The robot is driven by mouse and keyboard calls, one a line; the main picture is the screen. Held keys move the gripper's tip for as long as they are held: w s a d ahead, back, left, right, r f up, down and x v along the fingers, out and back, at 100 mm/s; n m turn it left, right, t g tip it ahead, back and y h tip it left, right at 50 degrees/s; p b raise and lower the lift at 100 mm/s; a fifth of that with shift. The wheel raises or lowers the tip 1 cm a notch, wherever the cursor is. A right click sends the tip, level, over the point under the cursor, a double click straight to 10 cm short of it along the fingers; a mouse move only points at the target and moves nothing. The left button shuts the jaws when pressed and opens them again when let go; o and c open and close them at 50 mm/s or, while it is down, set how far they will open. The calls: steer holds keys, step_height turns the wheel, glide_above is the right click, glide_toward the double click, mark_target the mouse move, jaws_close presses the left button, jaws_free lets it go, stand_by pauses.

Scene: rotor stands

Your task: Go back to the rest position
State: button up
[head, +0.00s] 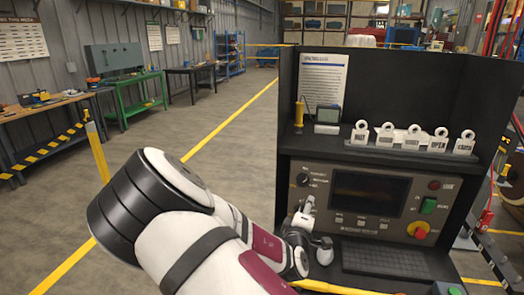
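My white and black arm rises large in the lower left and middle of the head view, with a dark red band on one link. It reaches toward the left front of the control console (300,164). Small white and dark parts at the far end of the arm, in front of the console's left side, look like my gripper (304,216). Its fingers are too small and partly covered to tell whether they are open or shut. I see nothing clearly held.
The console has a dark screen (367,194), a red-and-yellow knob (418,230) and a keyboard (384,261). Several white ring-topped tags (413,138) stand on its ledge. Workbenches (130,95) line the left wall. Open floor (190,110) with yellow lines lies between.

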steer(key=s+a+r+m+g+y, duration=0.3)
steer(key=s+r+m+g+y, duration=0.5)
steer(key=s+r, duration=0.55)
steer(key=s+d+r+m, duration=0.1)
steer(key=s+r, duration=0.2)
steer(key=s, duration=0.4)
steer(key=s+d+r+m+h, duration=0.1)
steer(key=s+r, duration=0.2)
steer(key=s, duration=0.4)
steer(key=s+d+r+m+g, duration=0.1)
steer(key=s+d+r, duration=0.1)
steer(key=s, duration=0.5)
steer(key=shift+s+r+h, duration=0.2)
steer(key=shift+r+h, duration=0.2)
steer(key=shift+r, duration=0.25)
